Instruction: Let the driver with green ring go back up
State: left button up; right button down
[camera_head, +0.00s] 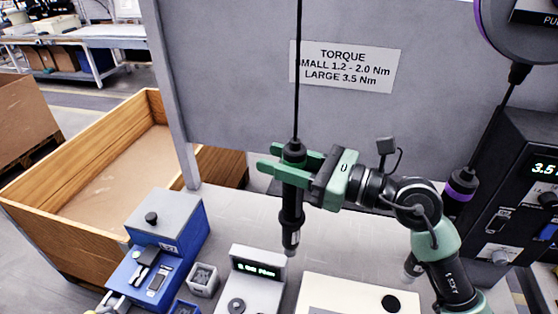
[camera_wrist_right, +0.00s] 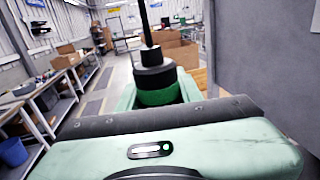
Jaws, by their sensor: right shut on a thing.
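The driver with the green ring (camera_head: 291,213) hangs upright from a dark cable, its tip above the bench. My right gripper (camera_head: 290,168) is shut around its upper body, just below the cable end. In the right wrist view the driver's black top and green ring (camera_wrist_right: 157,84) show beyond the gripper's palm, with the cable rising from it; the fingertips (camera_wrist_right: 157,97) are largely hidden there. A second driver with a purple ring (camera_head: 461,185) hangs at the right below a purple-edged balancer (camera_head: 520,25). My left gripper is not in view.
A torque tester with a lit display (camera_head: 256,275) stands on the bench below the driver. A blue box unit (camera_head: 165,240) and small bins (camera_head: 204,279) are to its left. A white panel (camera_head: 345,298) lies right of it. A grey board with a torque sign (camera_head: 346,66) stands behind.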

jog(key=c, duration=0.9)
grip_release()
jog(key=shift+o, duration=0.5)
jog(key=shift+f, duration=0.1)
jog(key=o, duration=0.8)
